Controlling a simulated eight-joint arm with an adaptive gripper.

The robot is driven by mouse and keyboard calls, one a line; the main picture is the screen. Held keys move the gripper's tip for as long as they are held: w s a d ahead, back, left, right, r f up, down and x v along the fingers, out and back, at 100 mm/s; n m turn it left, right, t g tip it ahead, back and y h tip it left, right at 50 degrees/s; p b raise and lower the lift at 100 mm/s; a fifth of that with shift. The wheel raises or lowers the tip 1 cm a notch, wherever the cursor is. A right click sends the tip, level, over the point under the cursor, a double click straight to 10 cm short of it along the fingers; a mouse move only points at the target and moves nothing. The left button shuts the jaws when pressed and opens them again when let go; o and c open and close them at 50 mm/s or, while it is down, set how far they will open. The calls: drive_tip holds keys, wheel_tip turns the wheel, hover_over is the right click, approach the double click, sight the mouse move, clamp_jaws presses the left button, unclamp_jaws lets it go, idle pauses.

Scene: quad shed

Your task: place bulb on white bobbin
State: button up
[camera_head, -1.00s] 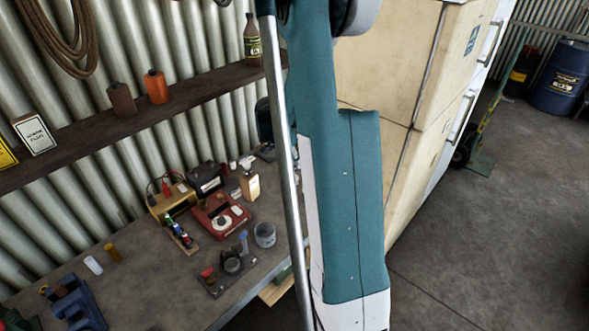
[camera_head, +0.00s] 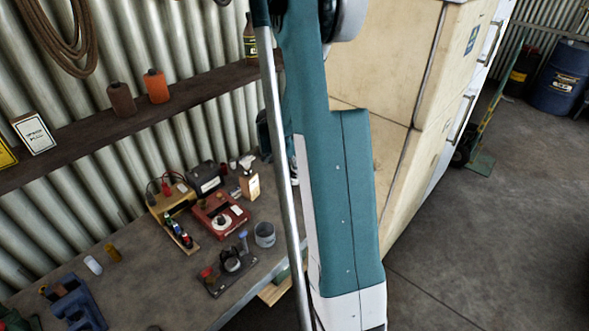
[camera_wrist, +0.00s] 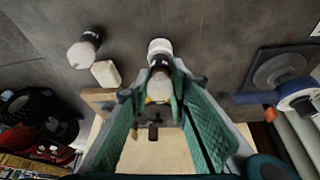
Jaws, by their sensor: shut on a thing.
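In the wrist view my gripper (camera_wrist: 157,98) has its green fingers closed around a pale, rounded bulb (camera_wrist: 159,88). The bulb's dark collar (camera_wrist: 160,62) points away from me. A white round piece (camera_wrist: 159,46) shows just beyond the collar and looks like the white bobbin. I cannot tell whether the two touch. A second pale bulb-like thing with a dark end (camera_wrist: 82,54) lies to the upper left, with a small cream block (camera_wrist: 106,73) beside it. The head view does not show my gripper; my teal arm fills its middle.
In the head view the bench (camera_head: 140,285) holds a red device (camera_head: 219,216), a yellow device (camera_head: 170,201), a grey cup (camera_head: 264,234), a dark switch plate (camera_head: 228,272) and a blue holder (camera_head: 80,305). A shelf (camera_head: 100,128) runs above. Cream cabinets (camera_head: 385,50) stand behind my arm.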

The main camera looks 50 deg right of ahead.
drive_tip(key=o, duration=0.9)
drive_tip(key=shift+r, duration=0.1)
drive_tip(key=v, duration=1.2)
drive_tip(key=shift+d, duration=0.1)
idle(0.4)
